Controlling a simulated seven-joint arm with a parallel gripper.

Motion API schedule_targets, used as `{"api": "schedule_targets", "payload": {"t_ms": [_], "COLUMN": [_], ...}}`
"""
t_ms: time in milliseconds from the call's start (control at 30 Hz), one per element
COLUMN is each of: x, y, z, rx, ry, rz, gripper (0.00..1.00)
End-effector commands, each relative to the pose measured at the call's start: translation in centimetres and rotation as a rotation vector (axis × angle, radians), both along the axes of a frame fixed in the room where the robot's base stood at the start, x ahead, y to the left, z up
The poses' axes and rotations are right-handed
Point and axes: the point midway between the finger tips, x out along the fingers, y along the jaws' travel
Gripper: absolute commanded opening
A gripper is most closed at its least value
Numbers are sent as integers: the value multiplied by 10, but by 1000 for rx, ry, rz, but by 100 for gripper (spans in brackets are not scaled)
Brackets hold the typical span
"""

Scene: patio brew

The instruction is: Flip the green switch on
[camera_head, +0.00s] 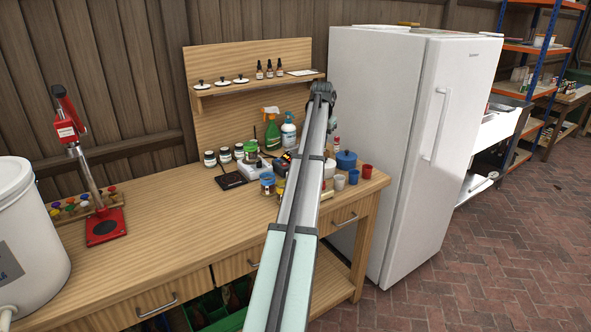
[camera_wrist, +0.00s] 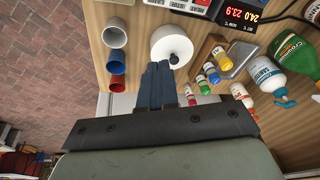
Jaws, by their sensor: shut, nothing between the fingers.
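I cannot make out a green switch in either view. A device with red digits (camera_wrist: 240,14) is cut off at the top of the wrist view. In the head view a dark device with a small lit display (camera_head: 286,157) sits on the bench, partly behind my arm. In the wrist view my gripper (camera_wrist: 156,68) is shut and empty, with its fingers together over the bench beside a white round pot with a black knob (camera_wrist: 170,48). In the head view my arm hides the fingertips.
White, blue and red cups (camera_wrist: 116,62) stand left of the fingers. Small capped bottles (camera_wrist: 212,72) and spray bottles (camera_head: 272,136) stand nearby. A blue lidded pot (camera_head: 346,160) is right of my arm. A white fridge (camera_head: 400,130) flanks the bench (camera_head: 170,225).

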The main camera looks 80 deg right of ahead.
Motion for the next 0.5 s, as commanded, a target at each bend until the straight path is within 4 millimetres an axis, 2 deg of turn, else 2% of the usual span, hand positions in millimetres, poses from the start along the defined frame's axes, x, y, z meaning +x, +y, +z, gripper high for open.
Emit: {"api": "schedule_targets", "payload": {"t_ms": [33,200,400,500], "x": [19,65,99,106], "y": [4,20,33,37], "z": [2,9,15,16], "rx": [15,51,64,67], "ry": [8,32,57,65], "rz": [-42,-209,-344,-380], "gripper": [0,0,0,0]}}
